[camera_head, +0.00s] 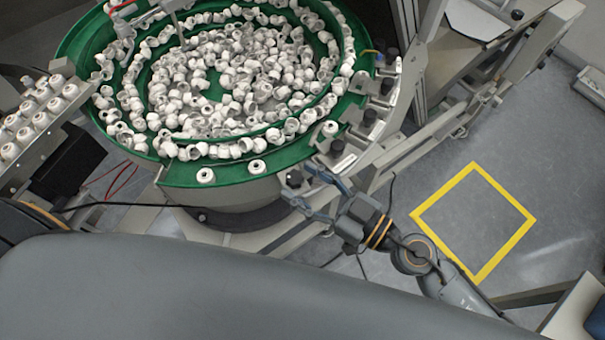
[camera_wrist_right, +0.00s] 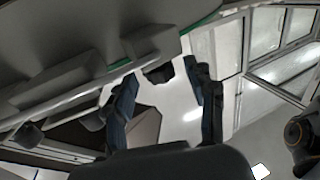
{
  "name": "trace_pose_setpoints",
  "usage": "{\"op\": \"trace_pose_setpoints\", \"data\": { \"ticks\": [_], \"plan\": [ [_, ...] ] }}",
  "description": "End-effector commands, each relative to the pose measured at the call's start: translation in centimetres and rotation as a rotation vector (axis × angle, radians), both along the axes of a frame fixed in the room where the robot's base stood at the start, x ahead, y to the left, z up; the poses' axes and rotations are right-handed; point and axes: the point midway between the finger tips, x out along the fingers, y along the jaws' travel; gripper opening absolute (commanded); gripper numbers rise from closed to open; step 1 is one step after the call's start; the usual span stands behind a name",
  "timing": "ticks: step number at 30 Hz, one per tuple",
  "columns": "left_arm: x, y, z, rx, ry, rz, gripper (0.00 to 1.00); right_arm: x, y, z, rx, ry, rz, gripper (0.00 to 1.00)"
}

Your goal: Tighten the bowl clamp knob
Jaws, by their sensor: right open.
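My right gripper (camera_head: 298,181) is open at the front right of the green bowl feeder, with its two blue-grey fingers pointing up-left. A dark clamp knob (camera_head: 294,178) on the bowl's lower rim appears between its fingertips. In the right wrist view, the open fingers (camera_wrist_right: 160,70) stand on either side of a dark knob (camera_wrist_right: 158,74), with a gap on both sides and no visible contact. Whether the fingers are level with the knob I cannot tell. My left gripper is not in view.
The green bowl (camera_head: 228,173) is full of white caps. More dark knobs (camera_head: 370,117) line its right edge beside metal brackets. A rail frame (camera_head: 440,128) runs along the right. The floor inside the yellow square (camera_head: 474,220) is clear. A cap track (camera_head: 40,118) stands left.

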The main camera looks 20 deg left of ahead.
Motion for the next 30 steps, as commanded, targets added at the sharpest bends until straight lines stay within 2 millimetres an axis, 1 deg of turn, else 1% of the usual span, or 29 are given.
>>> {"op": "trace_pose_setpoints", "data": {
  "ticks": [3,11,12,17,18,20,26,30],
  "plan": [
    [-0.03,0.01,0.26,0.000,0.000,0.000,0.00,0.23,0.68,0.09,0.001,0.000,0.001,0.55],
    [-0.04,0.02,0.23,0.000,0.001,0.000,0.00,0.26,0.80,-0.04,0.000,0.000,0.001,0.55],
    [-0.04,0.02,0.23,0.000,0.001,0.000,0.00,0.26,0.80,-0.03,0.000,0.000,0.001,0.53],
    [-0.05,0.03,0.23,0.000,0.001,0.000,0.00,0.25,0.78,-0.02,0.000,0.000,0.001,0.21],
    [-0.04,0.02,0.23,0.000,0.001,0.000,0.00,0.25,0.78,-0.02,0.000,0.000,0.001,0.13],
    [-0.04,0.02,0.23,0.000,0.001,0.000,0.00,0.25,0.77,-0.02,0.000,0.000,0.001,0.01],
    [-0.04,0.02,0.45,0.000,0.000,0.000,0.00,0.22,0.78,0.06,0.000,0.001,-0.007,0.01],
    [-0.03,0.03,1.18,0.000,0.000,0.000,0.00,0.11,0.80,0.21,0.000,0.004,-0.041,0.01]
  ]
}}
